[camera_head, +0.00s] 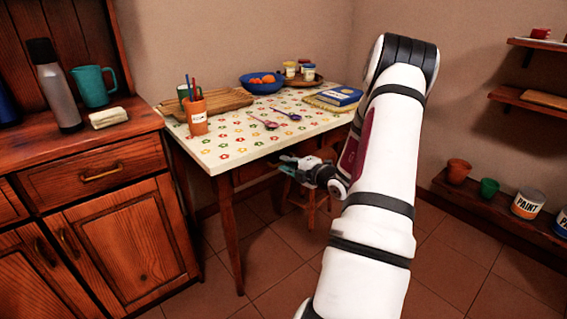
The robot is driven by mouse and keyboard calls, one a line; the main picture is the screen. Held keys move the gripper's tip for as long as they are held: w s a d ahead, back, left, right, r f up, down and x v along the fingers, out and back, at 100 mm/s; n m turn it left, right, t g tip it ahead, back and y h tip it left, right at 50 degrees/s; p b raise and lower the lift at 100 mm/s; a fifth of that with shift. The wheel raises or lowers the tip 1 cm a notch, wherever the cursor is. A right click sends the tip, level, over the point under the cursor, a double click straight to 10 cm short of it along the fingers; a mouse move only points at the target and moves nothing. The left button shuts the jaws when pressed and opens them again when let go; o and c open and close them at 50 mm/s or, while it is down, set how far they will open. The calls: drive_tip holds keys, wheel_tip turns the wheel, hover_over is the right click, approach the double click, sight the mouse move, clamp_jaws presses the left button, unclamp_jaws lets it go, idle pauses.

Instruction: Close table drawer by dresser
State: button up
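The table (225,151) has a flower-patterned top and dark wooden legs, and it stands in the corner to the right of the dresser (110,185). Dark wood shows under the table's front edge, in shadow. I cannot make out the table drawer's outline or how far out it is; my gripper and arm hide part of that front. My gripper (286,164) is at the table's front edge, just below top height, pointing left. Its fingers are small and dark here, and I cannot tell whether they are open or touching the table. I see nothing held.
A stool (309,198) stands under the table behind my gripper. The table holds an orange pencil cup (197,118), cutting board, blue fruit bowl (262,83), spoons and a blue book (339,95). A low shelf with pots and paint cans (528,203) lies right. Tiled floor in front is clear.

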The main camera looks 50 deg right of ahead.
drive_tip(key=v, duration=0.9)
drive_tip(key=shift+s, duration=0.3)
drive_tip(key=shift+r, duration=0.1)
drive_tip(key=shift+a, duration=0.1)
